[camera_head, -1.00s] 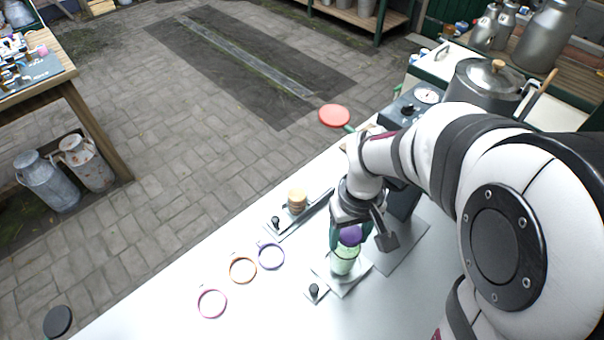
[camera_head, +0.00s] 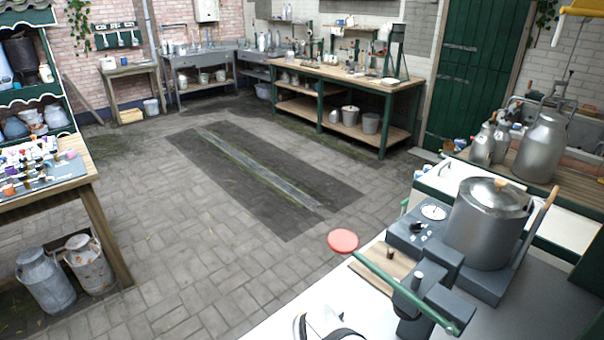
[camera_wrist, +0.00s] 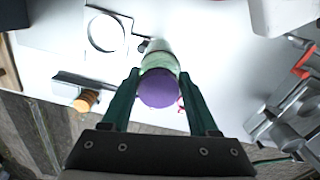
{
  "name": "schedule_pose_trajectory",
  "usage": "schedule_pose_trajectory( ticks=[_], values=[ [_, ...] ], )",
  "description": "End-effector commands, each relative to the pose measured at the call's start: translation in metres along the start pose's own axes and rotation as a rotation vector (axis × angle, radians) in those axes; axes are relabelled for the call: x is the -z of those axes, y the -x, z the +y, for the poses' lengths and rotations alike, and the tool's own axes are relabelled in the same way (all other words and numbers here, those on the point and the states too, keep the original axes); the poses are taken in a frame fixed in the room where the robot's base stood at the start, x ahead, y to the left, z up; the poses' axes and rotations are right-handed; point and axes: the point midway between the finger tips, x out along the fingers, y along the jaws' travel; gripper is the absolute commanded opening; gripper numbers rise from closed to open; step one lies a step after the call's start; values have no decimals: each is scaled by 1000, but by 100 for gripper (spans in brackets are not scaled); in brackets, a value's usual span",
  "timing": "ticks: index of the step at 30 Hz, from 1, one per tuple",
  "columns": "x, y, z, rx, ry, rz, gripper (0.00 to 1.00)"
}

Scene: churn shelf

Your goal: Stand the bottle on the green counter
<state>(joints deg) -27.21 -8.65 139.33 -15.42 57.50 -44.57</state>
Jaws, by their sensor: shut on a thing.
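The bottle (camera_wrist: 160,57) shows in the wrist view, with a pale green see-through body and a purple cap (camera_wrist: 158,90). My gripper (camera_wrist: 158,76) has its two green fingers on either side, shut on the bottle just below the cap. The bottle points away from the wrist camera over a white top; I cannot tell whether its base touches it. The head view does not show the bottle or the gripper. A white-topped counter with green edging (camera_head: 432,197) stands at the right, behind the large steel pot. A long green-legged bench (camera_head: 383,133) stands at the back.
The steel pot (camera_head: 487,222) and a grey device with a green bar (camera_head: 405,290) crowd the right. A red disc (camera_head: 343,241) sits at the table edge. A ring (camera_wrist: 106,50) and a cork-like piece (camera_wrist: 86,100) lie near the bottle. Milk cans (camera_head: 544,147) stand behind the pot.

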Motion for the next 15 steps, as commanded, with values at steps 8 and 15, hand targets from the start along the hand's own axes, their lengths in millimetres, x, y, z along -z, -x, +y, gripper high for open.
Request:
schedule_pose_trajectory(
  ticks=[8,15],
  values=[
    [39,-32,-36,0,2,-1,0],
    [42,-70,-40,1,-2,-4,0]
  ],
)
